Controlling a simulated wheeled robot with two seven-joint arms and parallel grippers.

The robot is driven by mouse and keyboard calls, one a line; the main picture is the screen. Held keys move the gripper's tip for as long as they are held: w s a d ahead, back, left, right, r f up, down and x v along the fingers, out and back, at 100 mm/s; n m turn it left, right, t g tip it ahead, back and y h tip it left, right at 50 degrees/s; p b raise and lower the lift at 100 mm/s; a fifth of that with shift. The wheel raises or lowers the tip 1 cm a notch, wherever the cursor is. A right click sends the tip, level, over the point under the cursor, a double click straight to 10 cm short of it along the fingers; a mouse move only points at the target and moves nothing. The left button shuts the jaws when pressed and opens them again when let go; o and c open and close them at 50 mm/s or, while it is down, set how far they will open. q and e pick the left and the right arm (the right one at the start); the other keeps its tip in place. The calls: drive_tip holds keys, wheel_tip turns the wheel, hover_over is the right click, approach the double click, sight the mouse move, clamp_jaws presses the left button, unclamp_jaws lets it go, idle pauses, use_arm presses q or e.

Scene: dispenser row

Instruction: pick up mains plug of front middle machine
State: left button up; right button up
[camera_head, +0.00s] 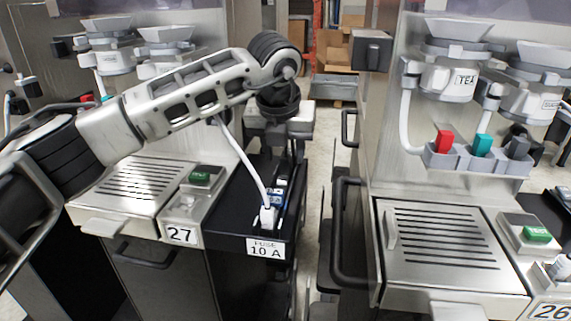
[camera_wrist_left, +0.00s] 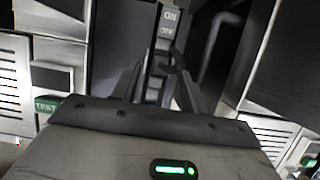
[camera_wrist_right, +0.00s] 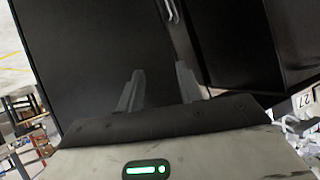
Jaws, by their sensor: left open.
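A white mains plug (camera_head: 268,215) with a white cord (camera_head: 243,160) stands at the near end of a black ledge beside machine 27, just above a label (camera_head: 266,248) reading "FUSE 10 A". The cord rises from it and goes behind my left arm. My left gripper (camera_wrist_left: 158,78) is open above the ledge, beyond the plug in the head view. Its fingers straddle a strip with an ON/OFF switch (camera_wrist_left: 169,24); I cannot make out the plug in the left wrist view. My right gripper (camera_wrist_right: 160,82) is open and empty, facing a dark panel; the head view does not show it.
Machine 27 (camera_head: 181,235) stands left of the ledge, with a drip grille and a green button (camera_head: 203,176). Machine 26 (camera_head: 552,311) stands to the right, with a black handle (camera_head: 340,232) on its side. A narrow gap separates them. Cardboard boxes (camera_head: 337,50) lie behind.

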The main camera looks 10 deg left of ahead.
use_arm(q)
drive_tip(key=shift+x, duration=0.8)
clamp_jaws()
drive_tip(key=shift+r, duration=0.15)
drive_tip(key=shift+r, duration=0.25)
wheel_tip(320, 180, up, 2)
drive_tip(key=shift+r, duration=0.1)
drive_tip(key=s+d+r+b, duration=0.2)
drive_tip(key=s+r, duration=0.8)
drive_tip(key=s, duration=0.4)
drive_tip(key=shift+d, duration=0.15)
use_arm(e)
drive_tip(key=shift+w+f, duration=0.1)
drive_tip(key=shift+f, duration=0.3)
